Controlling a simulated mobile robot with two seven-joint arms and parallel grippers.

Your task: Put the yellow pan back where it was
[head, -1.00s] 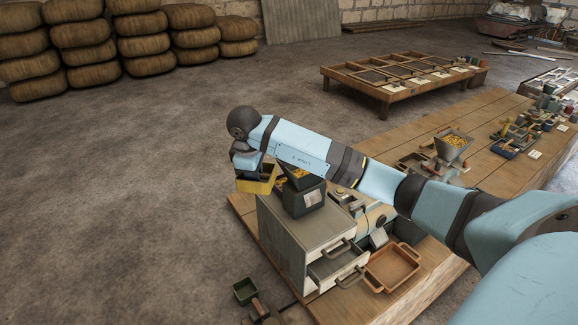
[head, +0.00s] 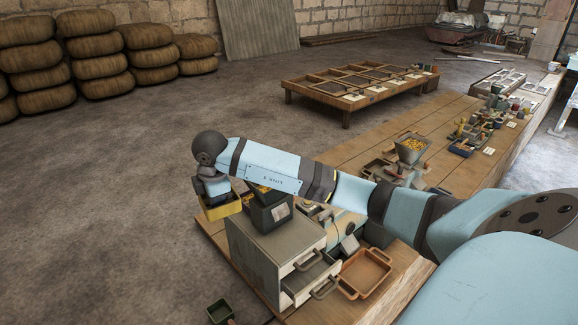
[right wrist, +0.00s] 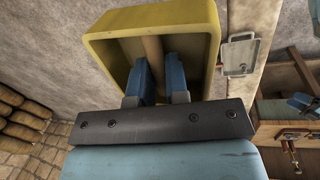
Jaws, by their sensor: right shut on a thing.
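The yellow pan (head: 222,210) hangs in the air at the far left corner of a grey drawer cabinet (head: 272,248), mostly behind my right arm. In the right wrist view the pan (right wrist: 206,25) shows as a yellow box with thick walls. My right gripper (head: 214,188) is shut on the pan; in the wrist view its two blue fingers (right wrist: 160,70) close on a wooden bar across the pan. A dark green hopper box (head: 271,213) with yellow bits stands on the cabinet, just right of the pan. My left gripper is out of view.
The cabinet has open drawers with handles on its front. An orange-brown tray (head: 365,272) lies on the wooden bench beside it. A small green box (head: 220,311) is at the bottom. A grey hopper (head: 411,148) stands farther along the bench.

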